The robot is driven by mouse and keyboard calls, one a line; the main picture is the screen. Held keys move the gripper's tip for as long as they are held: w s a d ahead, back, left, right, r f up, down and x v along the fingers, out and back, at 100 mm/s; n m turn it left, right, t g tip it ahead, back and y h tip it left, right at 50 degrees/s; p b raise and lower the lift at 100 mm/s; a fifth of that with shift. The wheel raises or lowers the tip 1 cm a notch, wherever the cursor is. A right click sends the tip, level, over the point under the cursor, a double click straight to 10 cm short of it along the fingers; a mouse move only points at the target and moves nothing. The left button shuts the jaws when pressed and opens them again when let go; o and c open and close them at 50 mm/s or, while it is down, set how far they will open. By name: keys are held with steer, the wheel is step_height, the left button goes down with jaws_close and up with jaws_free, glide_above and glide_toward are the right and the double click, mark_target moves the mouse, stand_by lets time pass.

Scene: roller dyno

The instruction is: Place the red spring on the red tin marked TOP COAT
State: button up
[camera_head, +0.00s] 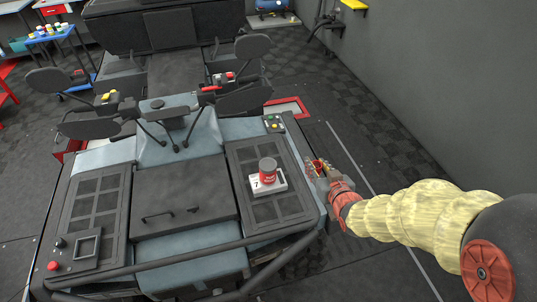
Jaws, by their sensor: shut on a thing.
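A red tin (267,171) with a grey top stands upright on the right panel of the machine; its label is too small to read fully. My gripper (318,166) is at the right edge of the machine, to the right of the tin and apart from it. It is shut on a small red thing, the red spring (318,163), which is partly hidden by the fingers. The top of the tin looks bare.
The tin stands on or against a white block (258,187) marked 7. A dark panel (282,208) surrounds it. A curved bar (200,247) runs along the machine's front. A small button box (273,123) sits behind the tin. A grey wall (440,80) rises at right.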

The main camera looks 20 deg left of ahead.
steer(key=s+a+r+n+g+y+p, duration=0.1)
steer(key=s+a+r, duration=0.15)
steer(key=r, duration=0.35)
steer(key=s+a+r+n+g+y+p, duration=0.1)
steer(key=s+a+r+y+p, duration=0.1)
steer(key=a+r, duration=0.3)
steer(key=n, duration=0.1)
glide_above(268, 164)
steer(key=shift+g, duration=0.4)
step_height(268, 164, down, 10)
steer(key=shift+s+r+b, duration=0.15)
steer(key=shift+b, duration=0.3)
steer(key=shift+f, duration=0.2)
steer(key=shift+w+a+f, duration=0.1)
steer(key=shift+w+f, duration=0.1)
steer(key=shift+f, duration=1.4)
steer(key=shift+f+b, duration=0.3)
steer(key=o, duration=1.1)
steer(key=shift+r, duration=0.1)
